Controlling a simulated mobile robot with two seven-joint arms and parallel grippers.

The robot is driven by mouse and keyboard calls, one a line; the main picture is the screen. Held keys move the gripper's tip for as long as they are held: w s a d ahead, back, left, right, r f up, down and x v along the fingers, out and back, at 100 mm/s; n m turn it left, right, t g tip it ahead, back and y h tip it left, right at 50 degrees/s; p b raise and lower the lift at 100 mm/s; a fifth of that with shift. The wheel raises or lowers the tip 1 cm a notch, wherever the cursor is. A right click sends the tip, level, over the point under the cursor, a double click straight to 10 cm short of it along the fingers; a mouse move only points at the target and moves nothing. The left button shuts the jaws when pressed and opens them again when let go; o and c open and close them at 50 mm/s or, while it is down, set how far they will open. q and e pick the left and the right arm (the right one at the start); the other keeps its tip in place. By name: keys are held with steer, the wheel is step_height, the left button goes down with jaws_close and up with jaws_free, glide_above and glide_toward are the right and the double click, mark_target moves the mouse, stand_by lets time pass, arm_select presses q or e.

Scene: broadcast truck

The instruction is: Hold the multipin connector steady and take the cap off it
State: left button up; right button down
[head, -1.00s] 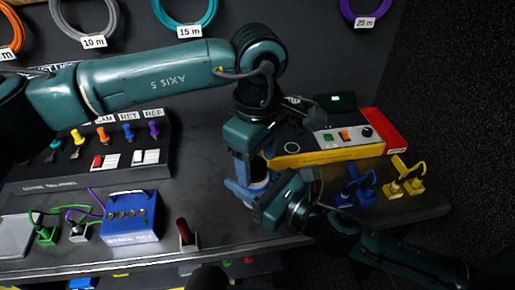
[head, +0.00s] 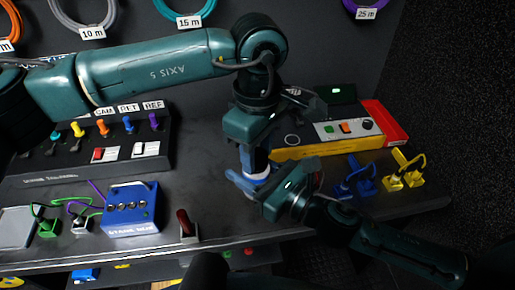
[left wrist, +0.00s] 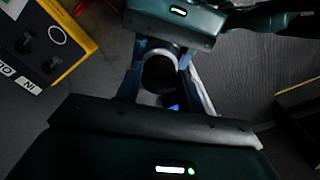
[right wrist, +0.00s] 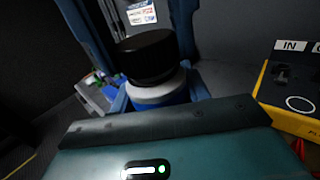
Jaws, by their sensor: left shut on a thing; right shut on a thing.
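The multipin connector stands upright, with a blue body and a pale ring (right wrist: 160,92) below its black cap (right wrist: 147,55). In the left wrist view the round black cap top (left wrist: 158,72) shows from above. My left gripper (head: 256,162) comes down from above, shut with its blue fingers on either side of the cap. My right gripper (head: 252,180) reaches in from the right and is shut on the connector body. In the head view the pale ring shows between the two grippers; most of the cap and body is hidden. The cap sits on the connector.
A yellow and red control box (head: 330,145) stands close behind, to the right. Blue connectors (head: 355,182) and yellow connectors (head: 403,178) lie at the right. The bench between is clear.

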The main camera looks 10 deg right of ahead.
arm_select(q)
steer(key=shift+r, duration=0.1)
arm_select(e)
steer(key=shift+s+a, duration=0.15)
steer(key=shift+s, duration=0.05)
arm_select(q)
steer(key=n, duration=0.5)
steer(key=shift+w+d, duration=0.1)
steer(key=shift+w, duration=0.1)
arm_select(e)
steer(key=shift+r, duration=0.1)
arm_select(q)
steer(key=n, duration=0.5)
steer(key=shift+r, duration=0.2)
steer(key=shift+r, duration=0.95)
arm_select(e)
steer(key=shift+w, duration=0.1)
